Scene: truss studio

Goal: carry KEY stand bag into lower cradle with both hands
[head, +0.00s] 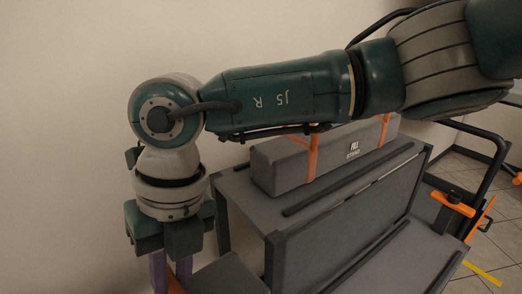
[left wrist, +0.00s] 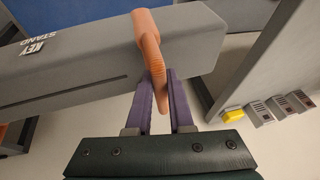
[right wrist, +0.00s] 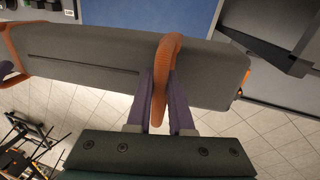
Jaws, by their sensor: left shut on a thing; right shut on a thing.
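The KEY stand bag (left wrist: 85,58) is a long grey case with orange handles and white lettering. In the left wrist view my left gripper (left wrist: 158,88) is shut on one orange handle (left wrist: 147,38). In the right wrist view my right gripper (right wrist: 159,88) is shut on another orange handle (right wrist: 167,52) of the bag (right wrist: 105,55). Floor shows beyond the bag in both wrist views, so it hangs clear of it. In the head view my right gripper (head: 172,272) points down at the lower left. The lower cradle cannot be told for sure.
A similar grey bag (head: 275,165) marked FILL STAND, with orange straps, lies on a grey stepped rack (head: 330,215), partly behind my arm. A black-framed cart with orange parts (head: 457,198) stands right. The left wrist view shows a yellow block (left wrist: 233,115) by a grey panel.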

